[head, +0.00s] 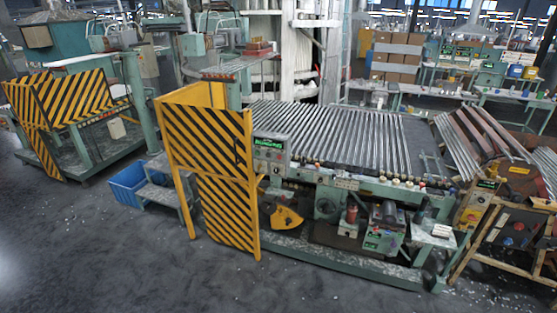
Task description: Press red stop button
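A grey control panel (269,154) with a lit green display stands at the left end of the roller table (340,130). Small knobs or buttons sit under its display, too small to tell which is a red stop button. A yellow control box (474,208) stands at the right end of the machine, with small controls I cannot make out. Red round parts (508,241) show low at the far right; I cannot tell what they are. Neither of my grippers is in view.
Yellow-black striped guards (226,215) stand at the machine's left end. A blue crate (128,183) is on the floor beside grey steps. A wooden frame (490,262) stands at the right. The grey floor (110,260) in front is mostly clear, with small debris.

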